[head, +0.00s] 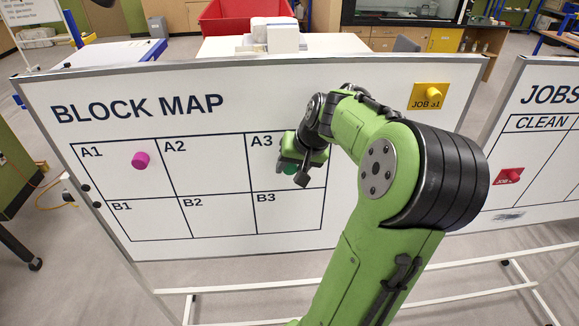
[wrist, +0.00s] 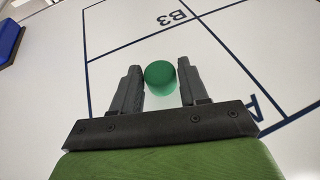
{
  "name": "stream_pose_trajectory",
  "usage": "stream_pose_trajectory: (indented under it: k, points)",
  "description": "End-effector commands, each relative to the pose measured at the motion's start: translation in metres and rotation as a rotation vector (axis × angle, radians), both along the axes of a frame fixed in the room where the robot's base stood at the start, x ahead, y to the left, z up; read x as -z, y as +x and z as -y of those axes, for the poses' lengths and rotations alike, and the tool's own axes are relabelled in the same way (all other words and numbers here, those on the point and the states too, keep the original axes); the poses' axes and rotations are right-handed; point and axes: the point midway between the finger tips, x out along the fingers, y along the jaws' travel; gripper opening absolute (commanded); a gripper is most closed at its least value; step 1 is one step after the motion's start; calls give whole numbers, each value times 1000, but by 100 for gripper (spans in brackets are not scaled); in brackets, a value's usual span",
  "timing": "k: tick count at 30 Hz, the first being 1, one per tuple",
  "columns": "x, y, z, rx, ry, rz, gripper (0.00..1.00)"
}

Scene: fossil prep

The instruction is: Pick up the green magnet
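The green magnet (wrist: 160,76) sits on the white board in the A3 cell, close to the line above B3. In the wrist view it lies between the tips of my gripper (wrist: 161,85), with a finger on each side. A small gap shows beside the right finger; the left finger is very close, and I cannot tell if it touches. My gripper is open. In the head view my gripper (head: 292,171) is at the A3 cell and hides most of the magnet; a bit of green shows beside the fingers.
The block map board (head: 190,222) also holds a pink magnet (head: 141,160) in A1 and a yellow magnet on a job card (head: 427,97) at upper right. A jobs board (head: 540,195) with a red card (head: 508,177) stands at right. Cells B1 to B3 are bare.

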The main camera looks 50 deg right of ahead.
Motion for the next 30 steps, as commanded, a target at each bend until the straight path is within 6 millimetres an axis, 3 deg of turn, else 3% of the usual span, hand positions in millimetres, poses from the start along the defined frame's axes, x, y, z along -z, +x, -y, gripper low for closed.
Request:
stream_pose_trajectory:
  k: [1, 7, 17, 28, 30]
  points:
    - [0, 0, 0, 0, 0, 0, 36]
    - [0, 0, 0, 0, -1, 1, 8]
    - [-6, -2, -1, 2, -3, -1, 8]
    - [-77, -3, -2, 1, -6, 1, 8]
    - [-72, -13, -9, 6, -5, -4, 8]
